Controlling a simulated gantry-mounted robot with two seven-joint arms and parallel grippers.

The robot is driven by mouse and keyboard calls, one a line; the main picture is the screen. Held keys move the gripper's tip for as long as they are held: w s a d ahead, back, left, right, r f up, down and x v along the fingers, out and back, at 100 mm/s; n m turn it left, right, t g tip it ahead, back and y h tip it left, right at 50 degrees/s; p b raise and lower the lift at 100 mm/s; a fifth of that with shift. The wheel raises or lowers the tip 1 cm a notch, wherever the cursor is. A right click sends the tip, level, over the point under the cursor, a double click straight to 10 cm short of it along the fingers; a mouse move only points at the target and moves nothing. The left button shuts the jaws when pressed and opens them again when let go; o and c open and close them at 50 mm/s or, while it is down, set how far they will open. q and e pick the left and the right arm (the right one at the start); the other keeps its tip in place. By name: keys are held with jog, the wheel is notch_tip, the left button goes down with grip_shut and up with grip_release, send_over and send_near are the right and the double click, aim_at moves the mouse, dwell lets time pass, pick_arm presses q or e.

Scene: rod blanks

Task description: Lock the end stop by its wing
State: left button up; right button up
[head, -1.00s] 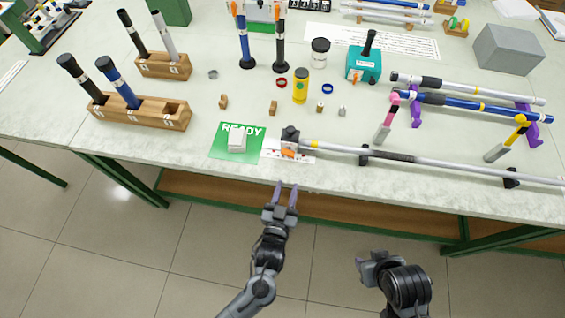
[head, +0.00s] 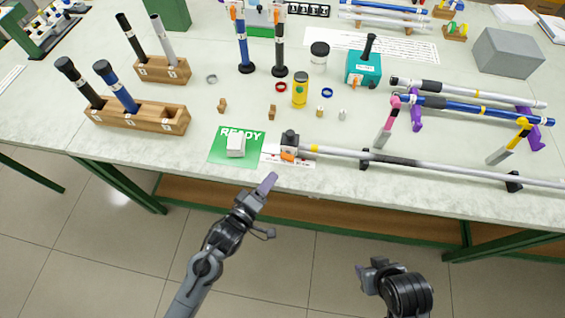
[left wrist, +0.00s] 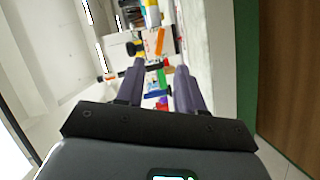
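The end stop (head: 290,139) is a dark block at the left end of a long grey rod near the table's front edge. Its small orange wing (head: 288,156) shows at its front side. In the left wrist view an orange piece (left wrist: 160,41), probably this wing, lies ahead of the fingers. My left gripper (head: 268,184) is in front of the table edge, short of the end stop and apart from it. Its fingers (left wrist: 158,82) are spread with nothing between them. My right gripper (head: 369,268) hangs low in front of the table, its fingers not clear.
The long rod (head: 430,163) rests on black supports along the front edge. Wooden holders (head: 140,113) stand farther left.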

aim_at(287, 157)
pick_arm(q)
jog(key=b+x, duration=0.1)
jog(key=x, duration=0.7)
jog(key=shift+w+d+b, duration=0.15)
jog(key=shift+w+b, duration=0.15)
jog(key=shift+c, duration=0.3)
grip_shut()
